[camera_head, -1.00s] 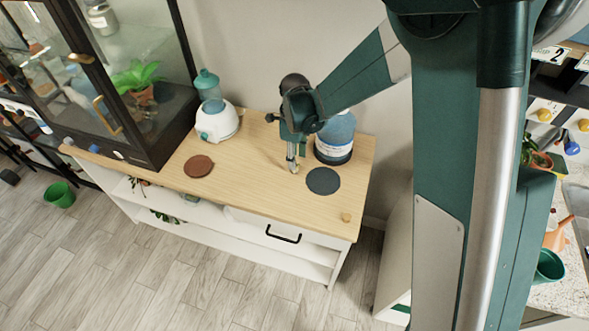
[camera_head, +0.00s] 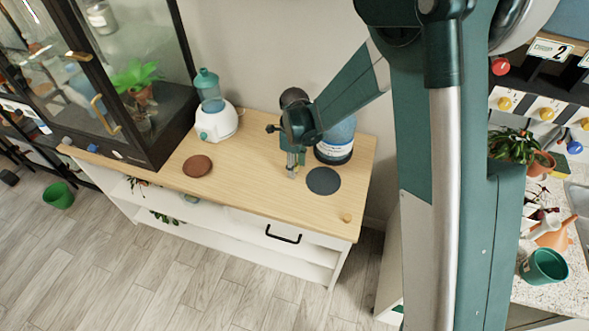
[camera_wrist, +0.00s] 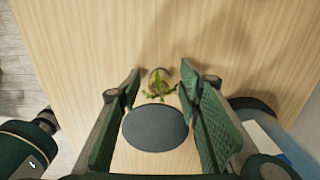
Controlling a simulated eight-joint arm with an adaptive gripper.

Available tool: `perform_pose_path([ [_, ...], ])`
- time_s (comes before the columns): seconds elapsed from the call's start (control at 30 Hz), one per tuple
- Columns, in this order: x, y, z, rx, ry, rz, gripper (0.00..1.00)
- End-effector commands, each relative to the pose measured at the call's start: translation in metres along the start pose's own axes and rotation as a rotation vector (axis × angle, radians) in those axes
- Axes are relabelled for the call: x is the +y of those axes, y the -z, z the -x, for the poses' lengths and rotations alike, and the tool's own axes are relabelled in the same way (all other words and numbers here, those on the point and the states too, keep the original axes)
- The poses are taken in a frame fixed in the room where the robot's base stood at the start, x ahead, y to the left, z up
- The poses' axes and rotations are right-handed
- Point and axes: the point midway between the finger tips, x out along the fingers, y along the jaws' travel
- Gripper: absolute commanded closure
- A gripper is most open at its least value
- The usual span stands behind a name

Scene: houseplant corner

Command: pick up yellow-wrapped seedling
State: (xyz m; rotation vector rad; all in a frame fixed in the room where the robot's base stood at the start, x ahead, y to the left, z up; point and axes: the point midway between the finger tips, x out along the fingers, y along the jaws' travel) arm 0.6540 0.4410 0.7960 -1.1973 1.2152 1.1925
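In the wrist view a small seedling (camera_wrist: 158,84) with green leaves shows between my fingertips. A yellowish-tan patch shows at its centre, but the wrapping is not clear. My gripper (camera_wrist: 161,78) is open, its two green fingers on either side of the seedling with gaps between. In the head view my gripper (camera_head: 292,172) points down at the wooden tabletop (camera_head: 250,180), just left of a dark round mat (camera_head: 323,181). The seedling cannot be made out there. The dark mat (camera_wrist: 155,128) also shows between the fingers in the wrist view.
A blue jar (camera_head: 335,150) stands close behind my gripper. A white device with a teal bottle (camera_head: 216,122) stands further left, near a brown round mat (camera_head: 198,166). A small tan object (camera_head: 347,217) lies by the front right corner. The tabletop's front middle is clear.

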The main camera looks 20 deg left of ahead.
Motion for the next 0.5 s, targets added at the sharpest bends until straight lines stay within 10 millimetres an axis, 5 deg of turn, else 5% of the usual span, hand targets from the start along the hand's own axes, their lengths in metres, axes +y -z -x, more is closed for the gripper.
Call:
perform_pose_path([
  [0.5, 0.0000, 0.0000, 0.0002, 0.000, 0.000, 0.000, 0.66],
])
